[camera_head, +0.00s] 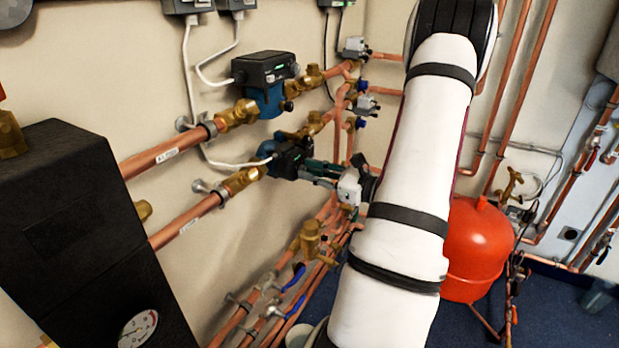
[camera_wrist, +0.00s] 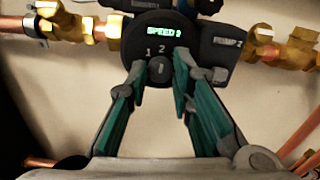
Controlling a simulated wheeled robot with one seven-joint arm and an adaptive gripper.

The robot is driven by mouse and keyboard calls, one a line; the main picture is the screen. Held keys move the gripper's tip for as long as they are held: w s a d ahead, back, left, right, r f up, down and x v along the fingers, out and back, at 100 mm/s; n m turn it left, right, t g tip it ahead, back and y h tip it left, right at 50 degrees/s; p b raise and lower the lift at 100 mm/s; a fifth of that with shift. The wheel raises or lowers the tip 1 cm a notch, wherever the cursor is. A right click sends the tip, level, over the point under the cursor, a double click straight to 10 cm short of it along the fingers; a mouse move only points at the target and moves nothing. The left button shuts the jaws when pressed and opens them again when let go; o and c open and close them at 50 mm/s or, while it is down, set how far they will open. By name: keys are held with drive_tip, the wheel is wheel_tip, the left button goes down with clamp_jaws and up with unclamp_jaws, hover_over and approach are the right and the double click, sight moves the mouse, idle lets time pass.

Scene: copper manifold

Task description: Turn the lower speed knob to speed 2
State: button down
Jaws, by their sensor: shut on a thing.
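The lower pump (camera_head: 290,158) sits on the lower copper pipe line, with a dark round face (camera_wrist: 150,32) in the wrist view. Its green display (camera_wrist: 166,31) reads SPEED and a character too small to tell. Below the display is the dark speed knob (camera_wrist: 159,68) with a pale mark. The numbers 1 and 2 show above it, with 2 near the top. My gripper (camera_wrist: 159,75) has its teal fingers on both sides of the knob and is shut on it. In the head view my gripper (camera_head: 312,168) reaches the pump's front from the right.
An upper pump (camera_head: 264,80) with its own display sits above on a parallel pipe. Brass valves (camera_head: 240,180) flank the pumps. A black box (camera_head: 70,210) stands at the left, and a red tank (camera_head: 474,245) behind my arm at the right. A label block (camera_wrist: 228,45) adjoins the pump face.

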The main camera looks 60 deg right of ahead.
drive_tip(key=shift+n+b, duration=0.3)
drive_tip(key=shift+n, duration=0.2)
drive_tip(key=c, duration=1.4)
unclamp_jaws()
drive_tip(key=shift+s, duration=0.1)
drive_tip(key=s, duration=0.8)
drive_tip(key=s+d, duration=0.1)
drive_tip(key=s, duration=0.2)
drive_tip(key=shift+s, duration=0.4)
